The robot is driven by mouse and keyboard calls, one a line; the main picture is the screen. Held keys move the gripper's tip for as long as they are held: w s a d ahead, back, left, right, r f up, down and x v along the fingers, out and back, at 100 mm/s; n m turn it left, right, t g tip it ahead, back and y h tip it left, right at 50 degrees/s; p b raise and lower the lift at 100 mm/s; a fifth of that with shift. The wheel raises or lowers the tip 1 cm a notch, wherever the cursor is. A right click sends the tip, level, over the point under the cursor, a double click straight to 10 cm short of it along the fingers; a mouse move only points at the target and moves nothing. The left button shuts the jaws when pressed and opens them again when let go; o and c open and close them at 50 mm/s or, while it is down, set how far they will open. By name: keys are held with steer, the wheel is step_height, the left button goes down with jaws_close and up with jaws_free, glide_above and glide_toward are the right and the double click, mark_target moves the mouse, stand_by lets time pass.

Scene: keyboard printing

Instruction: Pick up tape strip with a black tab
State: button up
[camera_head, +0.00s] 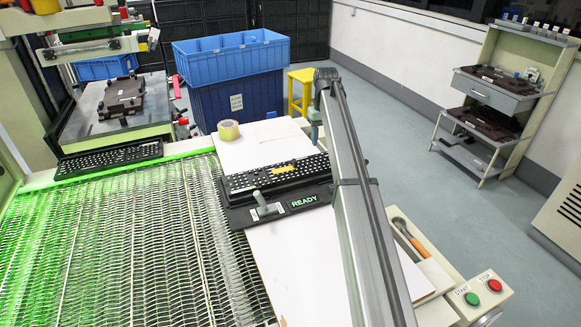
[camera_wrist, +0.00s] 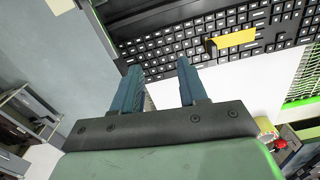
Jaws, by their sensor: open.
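A yellow tape strip (camera_head: 284,169) lies on the black keyboard (camera_head: 250,182), which sits in a dark fixture with a lit READY sign. In the wrist view the tape strip (camera_wrist: 235,39) lies across the keys, with a small black tab (camera_wrist: 211,47) at its left end. My gripper (camera_wrist: 159,70) is open, with nothing between its two teal fingers. The strip and tab are beyond the fingertips and to their right.
A tape roll (camera_head: 228,130) stands on the white tabletop behind the keyboard. A grey lever (camera_head: 266,207) rises from the fixture's front. A wire-mesh conveyor (camera_head: 120,245) with another keyboard (camera_head: 108,159) lies to the left. Blue bins (camera_head: 232,55) stand behind.

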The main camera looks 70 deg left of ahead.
step_height(320, 180, up, 4)
steer(key=n, duration=0.1)
glide_above(295, 160)
step_height(295, 160, down, 14)
steer(key=shift+r, duration=0.25)
jaws_close()
stand_by(0.4)
